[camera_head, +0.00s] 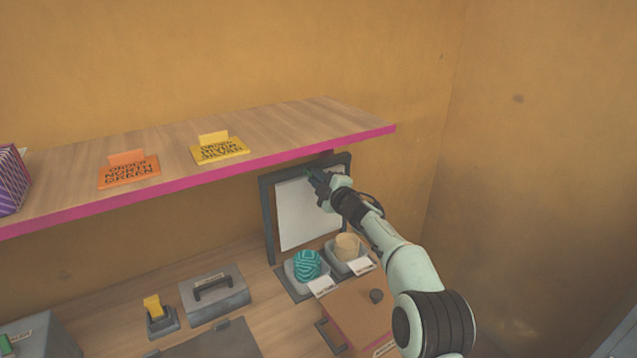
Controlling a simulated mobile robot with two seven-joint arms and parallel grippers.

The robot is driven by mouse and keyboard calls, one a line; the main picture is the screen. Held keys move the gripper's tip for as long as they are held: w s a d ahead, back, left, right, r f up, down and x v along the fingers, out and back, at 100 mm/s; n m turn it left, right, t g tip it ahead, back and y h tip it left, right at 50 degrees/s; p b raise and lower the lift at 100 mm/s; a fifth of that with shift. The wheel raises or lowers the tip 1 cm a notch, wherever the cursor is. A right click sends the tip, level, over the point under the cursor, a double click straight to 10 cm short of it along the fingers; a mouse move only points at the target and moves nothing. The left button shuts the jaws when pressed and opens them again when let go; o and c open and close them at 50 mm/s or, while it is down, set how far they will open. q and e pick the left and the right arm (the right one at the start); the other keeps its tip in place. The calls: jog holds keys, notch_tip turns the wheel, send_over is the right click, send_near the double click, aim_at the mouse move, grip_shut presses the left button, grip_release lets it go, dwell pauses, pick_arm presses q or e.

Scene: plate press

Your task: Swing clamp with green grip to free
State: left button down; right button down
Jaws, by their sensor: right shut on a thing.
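A dark upright frame (268,222) with a pale plate (300,222) in it stands at the back of the worktop, under the shelf. My right gripper (313,174) reaches to the upper part of this frame. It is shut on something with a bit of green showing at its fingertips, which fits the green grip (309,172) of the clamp. The fingers hide most of the grip, and the clamp's angle cannot be told. My left gripper is not in view.
A wooden shelf (290,115) with a pink edge overhangs the frame closely. Teal yarn (307,265) and a beige item (347,246) sit in trays before the frame. A grey handled box (215,295), a yellow-topped holder (155,308) and a knobbed board (350,308) stand nearby.

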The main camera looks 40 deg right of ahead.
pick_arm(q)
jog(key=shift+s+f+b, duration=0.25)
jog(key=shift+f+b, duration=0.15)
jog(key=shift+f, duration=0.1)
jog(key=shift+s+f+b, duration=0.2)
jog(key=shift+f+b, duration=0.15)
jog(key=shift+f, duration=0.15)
pick_arm(e)
jog(key=shift+a+f+n, duration=0.1)
jog(key=shift+n, duration=2.1)
jog(key=c, duration=1.1)
grip_release()
jog(key=shift+f, duration=0.1)
pick_arm(q)
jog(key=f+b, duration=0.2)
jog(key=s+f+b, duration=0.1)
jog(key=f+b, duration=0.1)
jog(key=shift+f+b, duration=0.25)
jog(key=shift+b, duration=0.1)
pick_arm(e)
jog(key=s, duration=0.4)
jog(key=s+a, duration=0.1)
jog(key=s, duration=0.8)
jog(key=shift+s+a, duration=0.1)
jog(key=shift+a, duration=0.15)
